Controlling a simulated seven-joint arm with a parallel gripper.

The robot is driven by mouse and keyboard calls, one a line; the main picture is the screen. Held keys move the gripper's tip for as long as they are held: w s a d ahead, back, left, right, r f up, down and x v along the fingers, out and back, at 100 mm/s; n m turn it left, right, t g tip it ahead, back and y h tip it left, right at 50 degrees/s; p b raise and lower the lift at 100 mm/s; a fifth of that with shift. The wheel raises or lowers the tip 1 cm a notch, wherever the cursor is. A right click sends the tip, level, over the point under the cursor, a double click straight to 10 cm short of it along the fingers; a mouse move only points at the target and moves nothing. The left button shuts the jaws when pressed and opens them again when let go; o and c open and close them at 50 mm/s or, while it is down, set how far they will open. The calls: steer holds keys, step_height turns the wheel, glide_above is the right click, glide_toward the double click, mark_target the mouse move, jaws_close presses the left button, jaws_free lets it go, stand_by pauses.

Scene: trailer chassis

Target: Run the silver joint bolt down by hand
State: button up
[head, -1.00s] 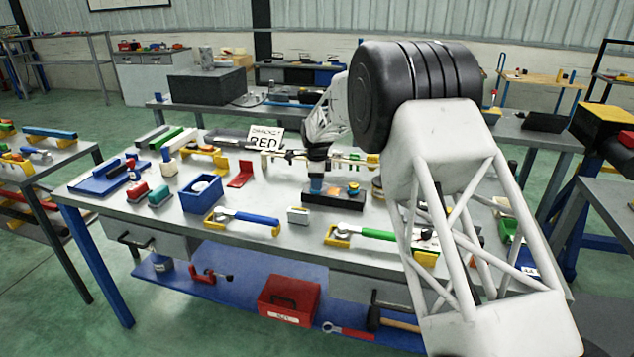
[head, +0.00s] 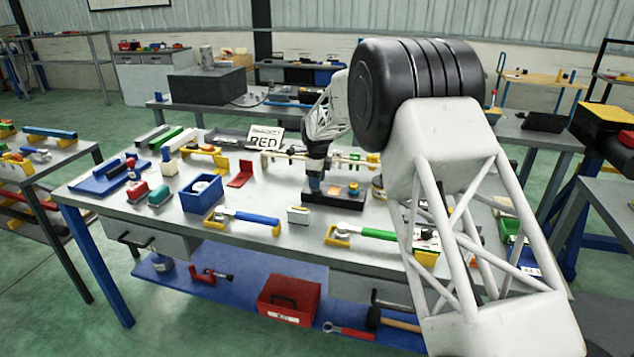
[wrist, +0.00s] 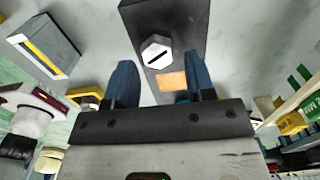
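The silver joint bolt (wrist: 156,53) has a hex head with a dark slot and sits on a dark block (wrist: 187,18). An orange square patch (wrist: 172,80) lies beside the bolt on the block. My gripper (wrist: 161,72) has two blue fingers spread apart with nothing gripped. The bolt head shows just beyond and between the fingertips in the wrist view. In the head view my gripper (head: 315,184) is at the block's left end. How far the bolt is screwed in is unclear.
A small white block (head: 298,215) and a green-handled wrench (head: 375,234) lie in front of the block. A blue-handled wrench (head: 250,217) and a blue box (head: 202,196) are to the left. A rail with several small parts runs behind.

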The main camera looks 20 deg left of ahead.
steer(key=shift+o, duration=0.4)
steer(key=shift+f, duration=0.25)
steer(key=shift+r, duration=0.1)
steer(key=shift+r, duration=3.8)
steer(key=shift+d+r, duration=0.1)
